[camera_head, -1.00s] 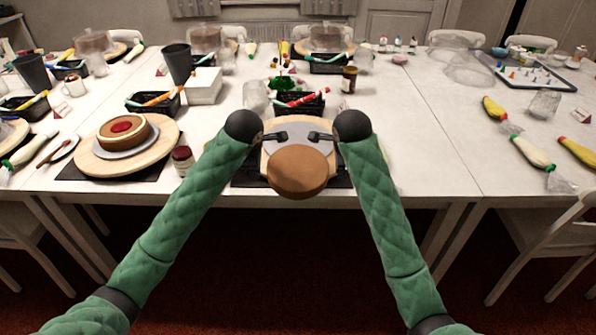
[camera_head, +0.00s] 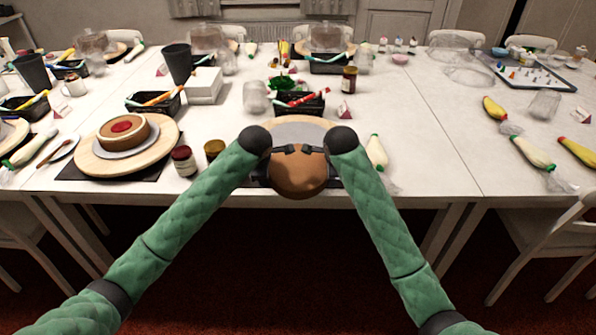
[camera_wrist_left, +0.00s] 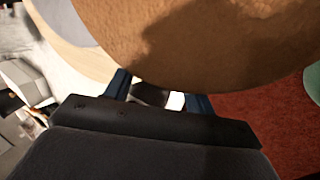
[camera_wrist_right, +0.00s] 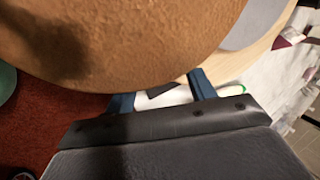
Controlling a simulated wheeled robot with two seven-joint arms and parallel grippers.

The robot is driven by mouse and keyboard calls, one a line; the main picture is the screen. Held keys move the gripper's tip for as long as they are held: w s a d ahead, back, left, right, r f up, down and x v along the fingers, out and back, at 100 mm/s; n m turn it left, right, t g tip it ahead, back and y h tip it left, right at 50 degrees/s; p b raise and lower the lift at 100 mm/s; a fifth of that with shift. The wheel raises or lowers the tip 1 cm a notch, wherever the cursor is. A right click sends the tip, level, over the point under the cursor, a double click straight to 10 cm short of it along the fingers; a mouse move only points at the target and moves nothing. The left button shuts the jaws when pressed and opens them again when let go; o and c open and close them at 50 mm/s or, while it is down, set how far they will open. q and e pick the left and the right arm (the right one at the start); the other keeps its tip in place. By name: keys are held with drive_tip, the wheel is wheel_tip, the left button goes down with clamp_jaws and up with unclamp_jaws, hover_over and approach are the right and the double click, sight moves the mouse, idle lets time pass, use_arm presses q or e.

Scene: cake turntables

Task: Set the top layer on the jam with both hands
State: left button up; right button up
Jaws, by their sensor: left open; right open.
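A round brown cake layer (camera_head: 298,176) is in front of my two grippers, by the table's front edge. It fills much of the left wrist view (camera_wrist_left: 210,45) and the right wrist view (camera_wrist_right: 110,45). My left gripper (camera_head: 284,149) and right gripper (camera_head: 315,149) are close together at its far side, both open. I cannot tell whether they touch or support it. A grey disc on a wooden turntable (camera_head: 300,130) shows just behind the grippers; its near part is hidden. I see no jam on it.
A finished-looking cake with a red centre (camera_head: 122,130) stands on a turntable at left. A piping bag (camera_head: 376,152) lies to the right. A black tray (camera_head: 298,104) is behind.

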use_arm(q)
drive_tip(key=shift+d+r, duration=0.15)
drive_tip(key=shift+d, duration=0.4)
use_arm(e)
drive_tip(key=shift+a+r, duration=0.1)
drive_tip(key=shift+a, duration=0.45)
